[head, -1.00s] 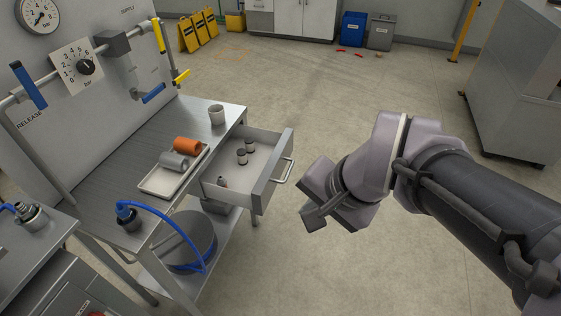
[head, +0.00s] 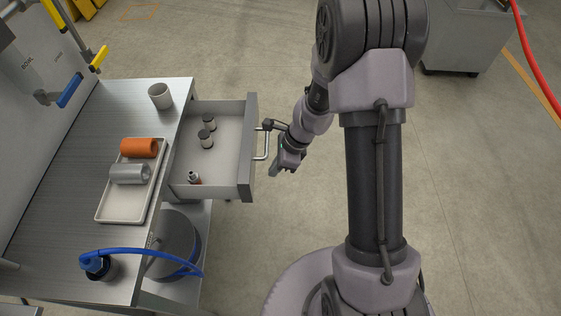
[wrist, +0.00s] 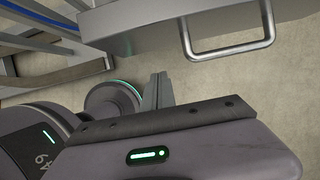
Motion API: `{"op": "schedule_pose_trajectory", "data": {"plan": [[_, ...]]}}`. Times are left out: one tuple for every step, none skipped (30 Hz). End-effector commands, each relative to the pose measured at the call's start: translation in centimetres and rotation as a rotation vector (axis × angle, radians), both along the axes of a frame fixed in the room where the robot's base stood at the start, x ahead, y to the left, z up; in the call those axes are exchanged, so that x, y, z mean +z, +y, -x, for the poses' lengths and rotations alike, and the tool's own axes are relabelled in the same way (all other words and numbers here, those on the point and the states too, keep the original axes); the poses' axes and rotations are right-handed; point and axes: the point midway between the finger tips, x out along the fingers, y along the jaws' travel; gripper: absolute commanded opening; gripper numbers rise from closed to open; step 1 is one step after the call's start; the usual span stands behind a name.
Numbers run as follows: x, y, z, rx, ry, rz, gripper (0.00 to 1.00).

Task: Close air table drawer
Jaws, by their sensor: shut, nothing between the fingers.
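The air table drawer (head: 222,178) stands pulled out from the right side of the steel table (head: 48,185). Its grey front (head: 247,150) carries a metal bar handle (head: 263,144), which also shows at the top of the wrist view (wrist: 230,52). Two small dark-topped jars and a small bottle are inside the drawer. My gripper (head: 278,168) is shut and empty, just right of the handle in the head view. In the wrist view my shut fingers (wrist: 158,88) are below and left of the handle, apart from it. Whether the arm touches the handle is unclear in the head view.
On the table are a tray (head: 121,209) with an orange cylinder (head: 139,148) and a grey cylinder (head: 130,173), a cup (head: 160,96) and a blue hose (head: 150,253). A grey cabinet (head: 467,45) stands at the far right.

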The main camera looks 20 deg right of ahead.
Motion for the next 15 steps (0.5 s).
{"op": "schedule_pose_trajectory", "data": {"plan": [[-0.7, 0.7, -0.2, 0.005, -0.001, 0.002, 0.0], [-0.5, 1.3, -0.4, 0.006, -0.002, 0.002, 0.0], [-0.4, 1.9, -0.6, 0.006, -0.002, 0.002, 0.0], [-0.4, 2.3, -0.7, 0.006, -0.002, 0.002, 0.0], [-0.4, 2.6, -0.8, 0.005, -0.001, 0.002, 0.0], [-0.3, 3.0, -1.0, 0.005, -0.001, 0.002, 0.0], [-0.3, 3.3, -1.1, 0.005, -0.001, 0.002, 0.0], [-0.3, 3.5, -1.1, 0.004, -0.001, 0.001, 0.0], [-0.2, 3.7, -1.2, 0.002, -0.002, 0.002, 0.0], [-0.2, 3.8, -1.2, 0.002, -0.002, 0.001, 0.0], [-0.2, 3.8, -1.2, 0.002, -0.002, 0.001, 0.0], [-0.2, 3.9, -1.3, 0.002, -0.002, 0.001, 0.0], [-0.2, 3.9, -1.3, 0.002, -0.002, 0.001, 0.0], [-0.1, 3.9, -1.3, 0.002, -0.002, 0.001, 0.0], [-0.1, 3.9, -1.3, 0.002, -0.002, 0.001, 0.0]]}}
